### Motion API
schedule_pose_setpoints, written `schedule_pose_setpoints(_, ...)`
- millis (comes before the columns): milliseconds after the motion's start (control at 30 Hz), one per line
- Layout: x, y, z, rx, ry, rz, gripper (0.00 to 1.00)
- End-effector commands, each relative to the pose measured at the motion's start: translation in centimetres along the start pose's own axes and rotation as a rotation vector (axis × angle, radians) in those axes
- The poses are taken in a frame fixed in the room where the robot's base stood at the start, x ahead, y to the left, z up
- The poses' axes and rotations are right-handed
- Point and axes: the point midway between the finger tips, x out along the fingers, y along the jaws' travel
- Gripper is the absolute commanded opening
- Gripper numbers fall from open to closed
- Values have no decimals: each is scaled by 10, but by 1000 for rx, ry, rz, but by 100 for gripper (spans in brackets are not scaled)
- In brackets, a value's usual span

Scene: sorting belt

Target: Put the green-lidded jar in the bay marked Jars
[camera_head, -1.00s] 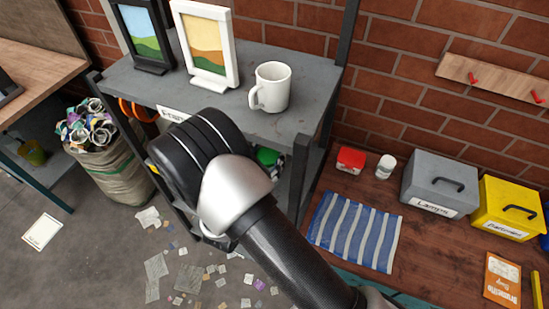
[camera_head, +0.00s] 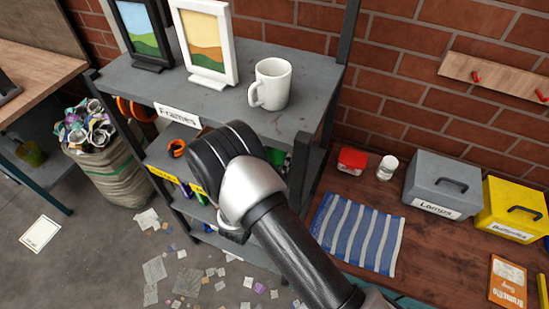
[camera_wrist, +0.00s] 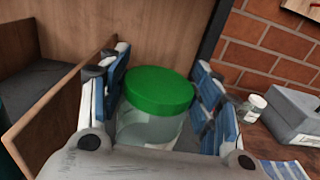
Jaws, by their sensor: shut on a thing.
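The green-lidded jar (camera_wrist: 158,100) is clear with a bright green lid and fills the middle of the wrist view. My gripper (camera_wrist: 160,72) is shut on it, with blue-padded fingers on its left and right sides. The jar looks roughly upright. In the head view my wrist and forearm hide most of the gripper and jar; a bit of green (camera_head: 276,157) shows beside my wrist, in front of the grey shelf unit. I can read no label saying Jars in either view.
The shelf's top holds two picture frames (camera_head: 205,45) and a white mug (camera_head: 271,84); a Frames label (camera_head: 177,115) hangs at its edge. A wooden panel (camera_wrist: 130,30) stands behind the jar. Right are a grey Lamps box (camera_head: 443,183), a yellow box (camera_head: 512,207) and a striped cloth (camera_head: 357,232).

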Motion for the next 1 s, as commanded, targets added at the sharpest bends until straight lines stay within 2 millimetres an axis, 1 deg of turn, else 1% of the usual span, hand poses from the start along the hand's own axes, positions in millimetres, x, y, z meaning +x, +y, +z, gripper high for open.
schedule_pose_setpoints(100,0,0,1,1,-1,0,14)
schedule_pose_setpoints(233,0,0,-4,0,-1,0,14)
schedule_pose_setpoints(267,0,0,-3,0,0,0,60)
schedule_pose_setpoints(500,0,0,-2,0,0,0,76)
schedule_pose_setpoints(533,0,0,-2,0,0,0,78)
schedule_pose_setpoints(833,0,0,-2,0,0,0,78)
schedule_pose_setpoints(967,0,0,4,0,0,0,78)
schedule_pose_setpoints(1000,-6,1,2,-1,1,3,78)
